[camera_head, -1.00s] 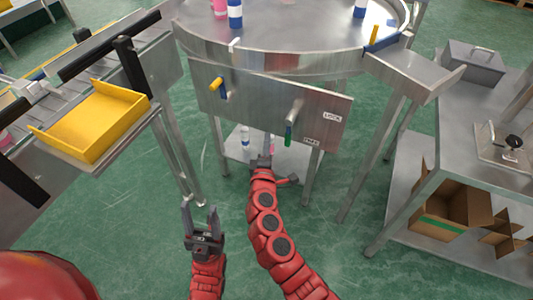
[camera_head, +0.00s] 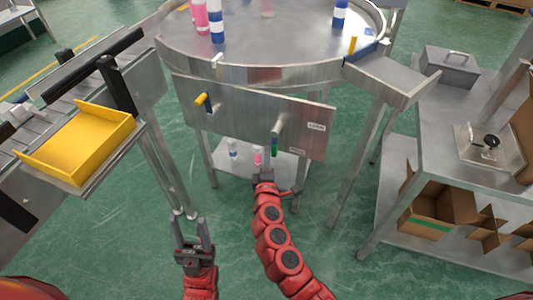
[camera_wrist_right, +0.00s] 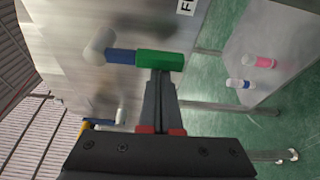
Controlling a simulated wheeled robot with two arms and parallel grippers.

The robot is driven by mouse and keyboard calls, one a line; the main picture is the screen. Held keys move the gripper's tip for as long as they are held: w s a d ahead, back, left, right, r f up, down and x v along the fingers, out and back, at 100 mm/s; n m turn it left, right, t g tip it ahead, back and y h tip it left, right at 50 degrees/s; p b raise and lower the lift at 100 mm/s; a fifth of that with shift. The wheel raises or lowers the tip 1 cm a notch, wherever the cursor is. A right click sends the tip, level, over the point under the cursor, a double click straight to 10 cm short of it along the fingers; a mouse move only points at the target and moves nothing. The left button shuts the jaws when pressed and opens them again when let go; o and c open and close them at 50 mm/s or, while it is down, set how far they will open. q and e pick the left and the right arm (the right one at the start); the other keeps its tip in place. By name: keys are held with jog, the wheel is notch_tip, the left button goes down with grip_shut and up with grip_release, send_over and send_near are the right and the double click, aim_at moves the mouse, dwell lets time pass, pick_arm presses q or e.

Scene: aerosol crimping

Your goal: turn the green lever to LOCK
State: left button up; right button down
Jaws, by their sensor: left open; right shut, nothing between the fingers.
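The green lever (camera_head: 274,148) hangs down from a metal pivot on the front panel (camera_head: 230,112) under the round table. The LOCK label (camera_head: 316,127) is up and right of it; the FREE label (camera_head: 297,150) is to its lower right. In the right wrist view the lever has a green grip (camera_wrist_right: 160,59) and a blue section toward the pivot. My right gripper (camera_wrist_right: 160,76) is shut and empty, its fingertips at the green grip's side; I cannot tell if they touch. In the head view my right gripper (camera_head: 265,180) is below the lever. My left gripper (camera_head: 190,222) is open and empty, low and left.
A yellow-handled lever (camera_head: 201,99) sits at the panel's left. The round table (camera_head: 280,68) carries pink and blue-white cans. A lower shelf (camera_head: 284,165) holds more cans. A yellow tray (camera_head: 80,145) is left, a steel workbench (camera_head: 440,135) right. Green floor is open in front.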

jog(key=s+d+r+n+g+h+p, duration=0.1)
jog(key=n+p, duration=0.6)
jog(key=p, duration=0.7)
jog(key=s+d+r+n+g+h+p, duration=0.1)
jog(key=d+r+n+g+h+p, duration=0.2)
jog(key=p, duration=1.2)
jog(key=shift+s+d+r+n+h, duration=0.4)
jog(key=shift+d+r+n, duration=0.7)
jog(key=shift+d+n, duration=0.95)
jog(key=shift+d, duration=0.1)
